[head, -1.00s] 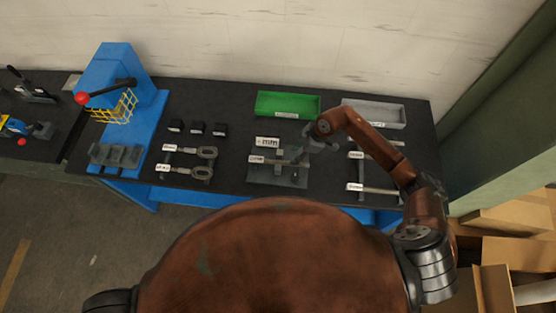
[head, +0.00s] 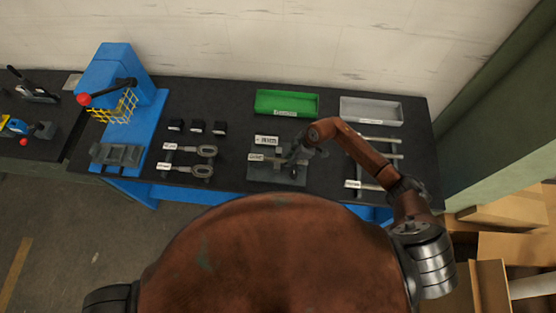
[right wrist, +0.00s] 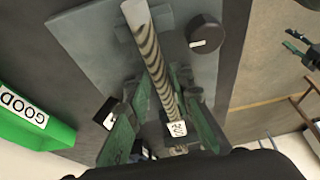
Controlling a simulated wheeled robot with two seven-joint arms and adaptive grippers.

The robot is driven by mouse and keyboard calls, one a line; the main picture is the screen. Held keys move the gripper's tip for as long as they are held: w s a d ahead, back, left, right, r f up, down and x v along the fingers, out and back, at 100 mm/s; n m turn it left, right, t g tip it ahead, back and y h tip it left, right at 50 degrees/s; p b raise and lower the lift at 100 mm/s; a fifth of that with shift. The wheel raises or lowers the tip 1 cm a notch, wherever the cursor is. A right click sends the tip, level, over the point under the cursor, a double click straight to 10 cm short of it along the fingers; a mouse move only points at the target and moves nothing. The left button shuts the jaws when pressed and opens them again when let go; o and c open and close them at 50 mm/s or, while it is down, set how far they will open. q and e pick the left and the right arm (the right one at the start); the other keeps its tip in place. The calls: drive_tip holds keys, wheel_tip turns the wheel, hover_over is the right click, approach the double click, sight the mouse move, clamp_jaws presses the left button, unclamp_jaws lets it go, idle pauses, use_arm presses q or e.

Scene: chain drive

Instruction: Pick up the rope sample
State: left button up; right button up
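The rope sample, a grey rod with spiral strands (right wrist: 157,62), lies on a grey fixture plate (right wrist: 85,35) in the right wrist view. It has a pale end and a small white tag. My right gripper (right wrist: 162,98) is open, with one green-padded finger on each side of the rope. I see a gap beside the rope and no clear grip. In the head view my right gripper (head: 299,158) is low over the right part of the fixture and hides part of the rope. My left gripper (right wrist: 289,42) shows at the right wrist view's edge, its fingers apart, away from the bench.
A green bin (head: 287,103) marked GOOD and a grey bin (head: 371,111) stand at the back. A blue press (head: 112,80) with a red-knobbed lever is left. Metal parts (head: 201,171) lie left of the fixture, a rack (head: 388,156) right. A round dark piece (right wrist: 204,34) stands near the rope.

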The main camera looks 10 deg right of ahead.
sight(284, 160)
clamp_jaws()
drive_tip(key=shift+w+r, duration=0.1)
idle(0.4)
drive_tip(key=shift+r+b, duration=0.3)
drive_tip(key=shift+r, duration=0.15)
wheel_tip(284, 160, up, 2)
drive_tip(key=shift+a+r+b, duration=0.15)
drive_tip(key=shift+b, duration=0.35)
drive_tip(key=s+a+r+b, duration=0.3)
drive_tip(key=s+a+r, duration=0.6)
drive_tip(key=a, duration=0.1)
drive_tip(key=shift+a+r, duration=0.25)
drive_tip(key=shift+r, duration=0.1)
